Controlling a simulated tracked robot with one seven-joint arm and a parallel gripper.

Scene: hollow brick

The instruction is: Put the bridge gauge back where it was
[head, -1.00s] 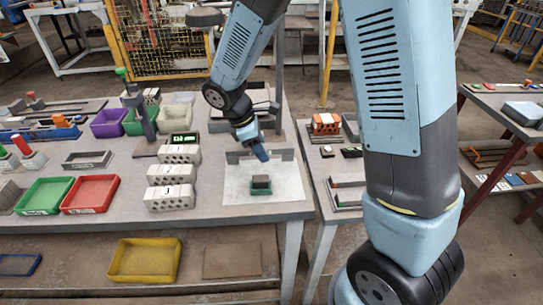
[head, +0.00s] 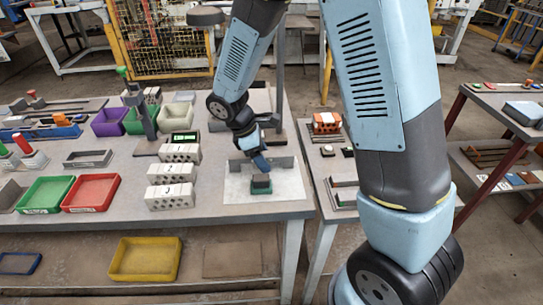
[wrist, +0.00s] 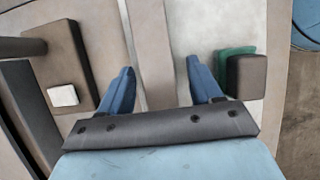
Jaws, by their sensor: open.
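A low grey wall-like piece (head: 282,163) stands along the back of a pale plate (head: 236,188) at the right end of the bench. It may be the bridge gauge; I cannot tell for sure. My gripper (head: 262,166) points down over it, partly hiding its middle. In the wrist view my gripper (wrist: 158,72) is open, with a narrow grey strip (wrist: 148,50) running between its blue fingers. A green block with a dark top (head: 261,184) sits on the plate just in front of the gripper. It also shows right of the fingers in the wrist view (wrist: 246,74).
Pale hollow bricks (head: 170,174) stand left of the plate. Red (head: 91,192) and green (head: 45,194) trays lie farther left. A post (head: 279,80) rises behind the gripper. A second table with small parts (head: 327,124) stands to the right, across a gap.

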